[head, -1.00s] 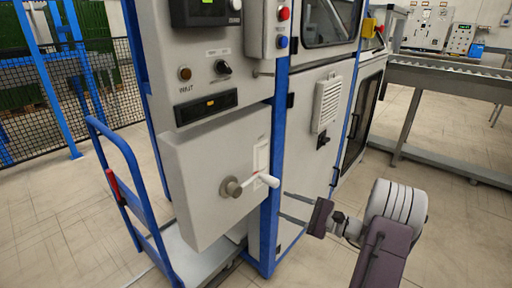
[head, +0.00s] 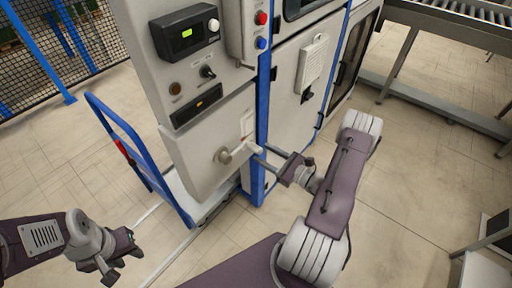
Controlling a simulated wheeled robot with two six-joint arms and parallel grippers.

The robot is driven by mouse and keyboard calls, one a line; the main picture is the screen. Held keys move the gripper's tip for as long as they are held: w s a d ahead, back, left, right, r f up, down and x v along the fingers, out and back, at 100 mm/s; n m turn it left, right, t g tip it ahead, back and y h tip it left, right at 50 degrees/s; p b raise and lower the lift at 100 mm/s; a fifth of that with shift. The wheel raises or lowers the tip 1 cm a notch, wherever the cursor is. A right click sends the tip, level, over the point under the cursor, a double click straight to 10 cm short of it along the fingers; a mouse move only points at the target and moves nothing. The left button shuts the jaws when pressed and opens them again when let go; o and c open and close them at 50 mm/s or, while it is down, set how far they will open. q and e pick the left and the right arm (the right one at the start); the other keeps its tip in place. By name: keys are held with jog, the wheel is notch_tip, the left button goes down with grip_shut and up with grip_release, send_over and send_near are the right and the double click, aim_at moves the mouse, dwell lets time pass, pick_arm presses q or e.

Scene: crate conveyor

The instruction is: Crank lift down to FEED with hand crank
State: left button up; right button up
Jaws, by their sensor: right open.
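The hand crank (head: 224,156) sticks out of the grey box on the lift cabinet, in the middle of the head view. Its pale handle (head: 244,148) points right, towards my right gripper. My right gripper (head: 259,153) is open, with its two thin fingers reaching left to the handle's end. I cannot tell whether the handle's end lies between the fingertips or just short of them. My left gripper (head: 124,266) is at the lower left, well away from the crank, with its fingers apart and nothing in them.
Above the crank are a display with green digits (head: 187,34), a small black knob (head: 207,71) and red and blue buttons. A blue-framed cart (head: 130,140) stands left of the cabinet. A blue post (head: 263,100) rises beside the crank. A roller conveyor is at the upper right.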

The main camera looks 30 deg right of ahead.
jog(key=x, duration=0.4)
jog(key=shift+w+a, duration=0.1)
jog(key=shift+w, duration=0.15)
grip_shut()
dwell(1.1)
